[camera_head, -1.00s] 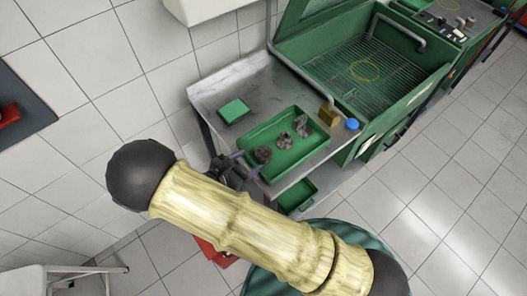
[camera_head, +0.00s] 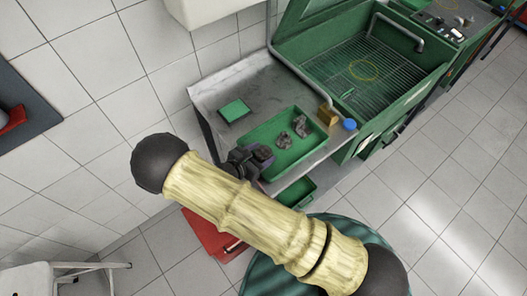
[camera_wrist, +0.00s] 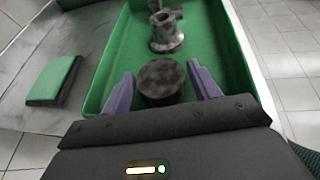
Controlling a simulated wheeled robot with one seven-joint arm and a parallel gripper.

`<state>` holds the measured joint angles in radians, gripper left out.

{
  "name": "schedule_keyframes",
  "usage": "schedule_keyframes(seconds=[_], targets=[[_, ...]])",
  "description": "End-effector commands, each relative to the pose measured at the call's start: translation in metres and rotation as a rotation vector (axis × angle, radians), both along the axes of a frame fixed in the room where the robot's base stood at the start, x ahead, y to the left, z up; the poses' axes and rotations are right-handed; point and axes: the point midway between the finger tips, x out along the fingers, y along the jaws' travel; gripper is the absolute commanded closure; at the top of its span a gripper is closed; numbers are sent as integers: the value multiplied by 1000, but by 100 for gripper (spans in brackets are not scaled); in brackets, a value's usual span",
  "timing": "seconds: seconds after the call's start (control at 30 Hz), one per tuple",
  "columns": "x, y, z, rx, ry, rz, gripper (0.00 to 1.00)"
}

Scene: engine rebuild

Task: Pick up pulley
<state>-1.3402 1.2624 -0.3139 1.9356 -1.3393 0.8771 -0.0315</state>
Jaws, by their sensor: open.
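A dark, mottled round part, which looks like the pulley (camera_wrist: 162,82), lies at the near end of the green tray (camera_wrist: 103,82) in the wrist view. In the head view the pulley (camera_head: 263,153) sits at the tray's left end, partly hidden by my gripper. My gripper (camera_wrist: 163,88) is open, with one purple finger on each side of the pulley. Whether the fingers touch it cannot be told. In the head view my gripper (camera_head: 248,160) is over the tray's left edge.
Grey metal parts (camera_wrist: 165,35) stand farther along the tray. A green square block (camera_head: 234,110) lies on the metal table (camera_head: 215,92) to the left. A brown block (camera_head: 327,115) and a blue round item (camera_head: 349,124) are at the right. A green wash basin (camera_head: 440,85) stands behind.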

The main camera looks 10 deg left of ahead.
Motion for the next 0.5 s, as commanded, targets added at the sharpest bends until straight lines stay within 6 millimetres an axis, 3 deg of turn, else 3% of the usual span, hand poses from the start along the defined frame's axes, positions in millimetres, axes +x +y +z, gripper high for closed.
schedule_keyframes(seconds=[0.43,0.5], targets=[[0,0,0,-1,-1,0,39],[0,1,0,0,0,1,52]])
